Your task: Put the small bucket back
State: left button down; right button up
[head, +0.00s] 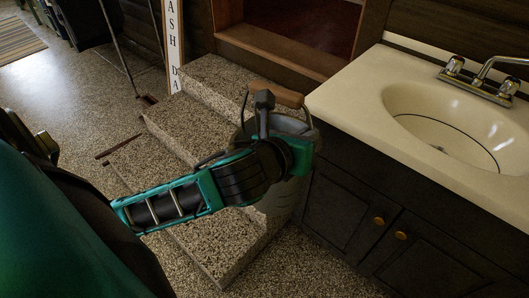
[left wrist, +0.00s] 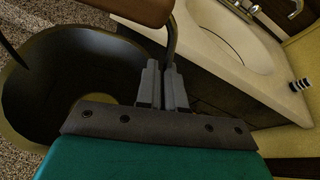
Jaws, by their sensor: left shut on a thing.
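The small bucket (head: 282,203) is a grey pail with a wire bail and a wooden grip (head: 277,95). In the head view it is upright beside the speckled steps and in front of the vanity, mostly hidden behind my left gripper (head: 303,150). In the left wrist view, the bucket's dark open mouth (left wrist: 85,70) fills the left side and looks empty. My left gripper (left wrist: 163,88) is shut on the wire of the bucket's handle, just below the wooden grip. I cannot tell whether the bucket's base touches anything. My right gripper is not in view.
Speckled steps (head: 197,130) rise to a wooden doorway (head: 290,50). A vanity with a cream sink top (head: 350,105) and dark cabinet doors (head: 350,220) stands close on the right. Open speckled floor (head: 85,90) lies at the left, with a striped rug (head: 17,40).

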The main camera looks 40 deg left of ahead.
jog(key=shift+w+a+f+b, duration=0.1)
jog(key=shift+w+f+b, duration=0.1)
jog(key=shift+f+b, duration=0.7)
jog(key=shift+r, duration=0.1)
